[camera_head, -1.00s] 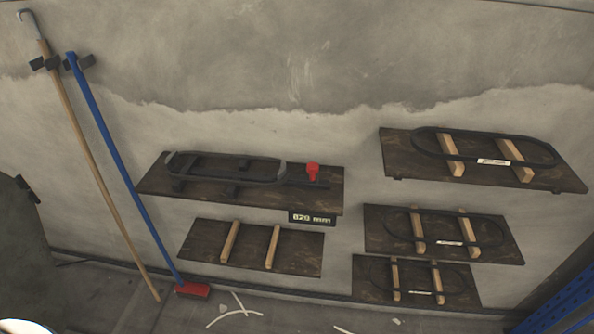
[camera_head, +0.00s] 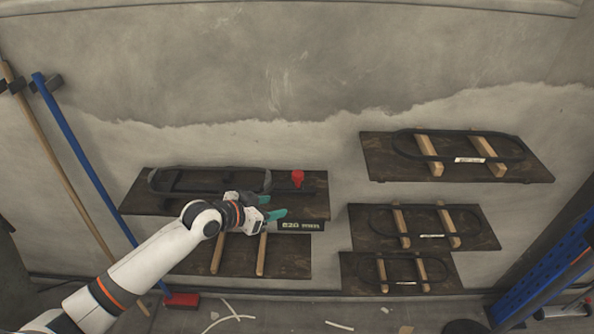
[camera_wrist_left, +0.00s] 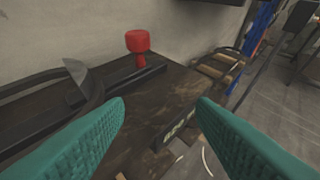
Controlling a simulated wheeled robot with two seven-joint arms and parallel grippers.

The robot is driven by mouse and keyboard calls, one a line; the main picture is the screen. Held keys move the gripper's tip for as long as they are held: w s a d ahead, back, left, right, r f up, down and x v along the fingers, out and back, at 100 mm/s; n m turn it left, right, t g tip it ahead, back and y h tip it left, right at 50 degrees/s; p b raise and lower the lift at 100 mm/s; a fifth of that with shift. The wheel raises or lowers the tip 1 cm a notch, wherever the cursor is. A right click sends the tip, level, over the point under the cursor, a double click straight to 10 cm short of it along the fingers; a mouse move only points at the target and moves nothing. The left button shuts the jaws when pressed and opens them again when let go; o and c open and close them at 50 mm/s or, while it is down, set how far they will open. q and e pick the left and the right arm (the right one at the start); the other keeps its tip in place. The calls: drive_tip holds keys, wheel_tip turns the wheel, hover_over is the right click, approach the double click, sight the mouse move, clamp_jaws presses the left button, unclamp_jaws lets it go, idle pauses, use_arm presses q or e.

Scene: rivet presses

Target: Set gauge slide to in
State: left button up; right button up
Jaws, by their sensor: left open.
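The gauge slide is a dark bar with a red knob (camera_head: 297,178), on the right part of the upper left shelf (camera_head: 315,200). The knob also shows in the left wrist view (camera_wrist_left: 138,41), upright on the bar beyond my fingers. A display reading about 829 mm (camera_head: 301,226) hangs on the shelf's front edge. My left gripper (camera_head: 279,207) is open and empty, over the front part of the shelf, to the left of and nearer than the knob. Its teal fingers (camera_wrist_left: 162,125) are apart, with the knob outside them. My right gripper is not in view.
A black oval belt frame (camera_head: 210,181) lies on the same shelf, left of the knob. A lower shelf (camera_head: 290,262) with wooden slats sits below. Three shelves with black loops (camera_head: 540,168) are to the right. A broom (camera_head: 85,160) leans at the left.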

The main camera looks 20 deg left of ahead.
use_arm(q)
drive_tip(key=t, duration=0.1)
approach(296, 174)
drive_tip(key=p+x, duration=0.1)
drive_tip(key=x, duration=0.9)
drive_tip(key=shift+w+d+f+p, duration=0.15)
drive_tip(key=shift+w+d+p, duration=0.05)
drive_tip(key=shift+w+p, duration=0.1)
